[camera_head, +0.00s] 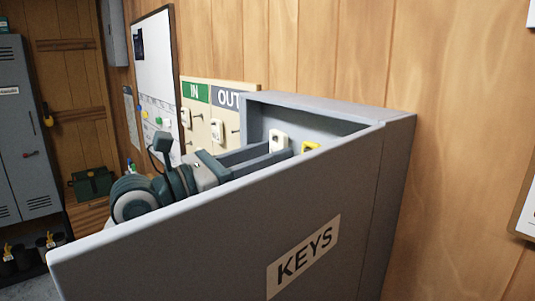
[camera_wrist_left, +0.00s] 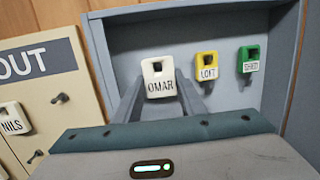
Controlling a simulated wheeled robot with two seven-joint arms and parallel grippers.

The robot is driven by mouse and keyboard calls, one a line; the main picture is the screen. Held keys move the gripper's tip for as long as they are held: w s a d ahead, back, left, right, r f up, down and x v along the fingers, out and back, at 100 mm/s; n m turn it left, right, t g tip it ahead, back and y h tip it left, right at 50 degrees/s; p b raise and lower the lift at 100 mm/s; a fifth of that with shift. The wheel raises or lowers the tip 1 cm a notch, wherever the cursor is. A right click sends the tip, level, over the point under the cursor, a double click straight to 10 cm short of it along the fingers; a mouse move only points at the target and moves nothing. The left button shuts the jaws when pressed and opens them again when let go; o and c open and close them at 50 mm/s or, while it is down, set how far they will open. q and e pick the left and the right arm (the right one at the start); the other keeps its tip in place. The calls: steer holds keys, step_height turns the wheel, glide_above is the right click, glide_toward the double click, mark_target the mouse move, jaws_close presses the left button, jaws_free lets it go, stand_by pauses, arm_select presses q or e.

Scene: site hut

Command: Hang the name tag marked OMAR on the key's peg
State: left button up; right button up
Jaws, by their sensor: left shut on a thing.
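The white OMAR name tag (camera_wrist_left: 158,86) is upright between the fingers of my left gripper (camera_wrist_left: 160,98), which is shut on it. In the head view the tag (camera_head: 279,139) shows at the fingertips of my left gripper (camera_head: 281,154), inside the open grey key cabinet (camera_head: 330,107). A yellow tag marked LOFT (camera_wrist_left: 207,66) and a green tag, its label probably SHED (camera_wrist_left: 248,60), hang on the cabinet's back to the right of the OMAR tag. I cannot see a bare peg behind the OMAR tag. My right gripper is not in view.
The cabinet's open door (camera_head: 235,240), marked KEYS, hides part of my left arm. The IN/OUT board (camera_head: 221,86) is left of the cabinet, with a NILS tag (camera_wrist_left: 14,119) and bare pegs. A whiteboard (camera_head: 155,65) and locker (camera_head: 20,130) are further left.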

arm_select(q)
steer(key=o, duration=1)
steer(key=shift+c, duration=0.2)
steer(key=shift+s, duration=0.1)
steer(key=shift+a+f, duration=0.15)
